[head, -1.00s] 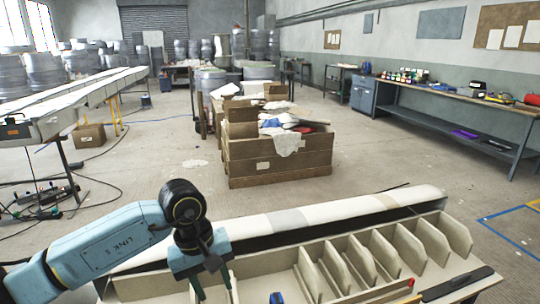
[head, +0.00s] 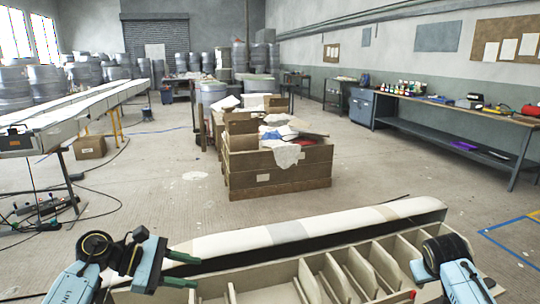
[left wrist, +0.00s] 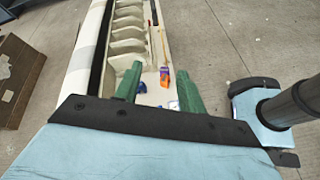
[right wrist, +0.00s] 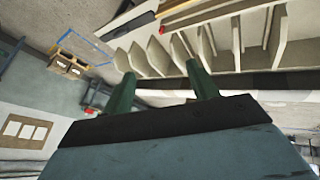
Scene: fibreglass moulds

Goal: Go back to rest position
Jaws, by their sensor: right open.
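My left gripper (head: 181,270) is at the lower left of the head view, beside the left end of a long, pale, ribbed fibreglass mould (head: 262,272). Its green fingers are apart with nothing between them, as the left wrist view (left wrist: 158,88) also shows. My right arm shows at the lower right of the head view over the mould's right part; its fingers are out of that picture. In the right wrist view my right gripper's green fingers (right wrist: 161,88) are apart and empty, with the mould's ribs beyond them.
A wooden crate (head: 280,185) heaped with cloths stands on the floor behind the mould. A workbench (head: 450,112) runs along the right wall. A long table with white moulds (head: 60,125) is at the left. An orange item (left wrist: 165,78) lies in the mould.

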